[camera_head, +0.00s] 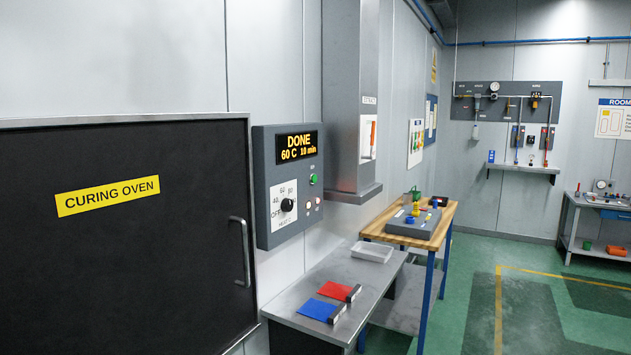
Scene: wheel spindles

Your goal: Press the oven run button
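The curing oven (110,260) stands at the left with its dark door shut and a yellow label on it. Its grey control panel (261,180) is on the wall right of the door. The lit display (297,146) reads "DONE 60 C 10 min". Below it a small green round button (313,179) sits near the panel's right edge; its label is too small to read. A black knob (287,204) is on a white dial marked with OFF and temperatures. Two small pale round buttons or lamps (308,206) are beside the knob. Neither gripper is in view.
The oven door handle (241,251) stands out left of the panel. A steel table (306,279) below holds a white tray (371,251), a red mat (334,291) and a blue mat (317,309). A wooden bench (440,222) stands beyond. Green floor at right is open.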

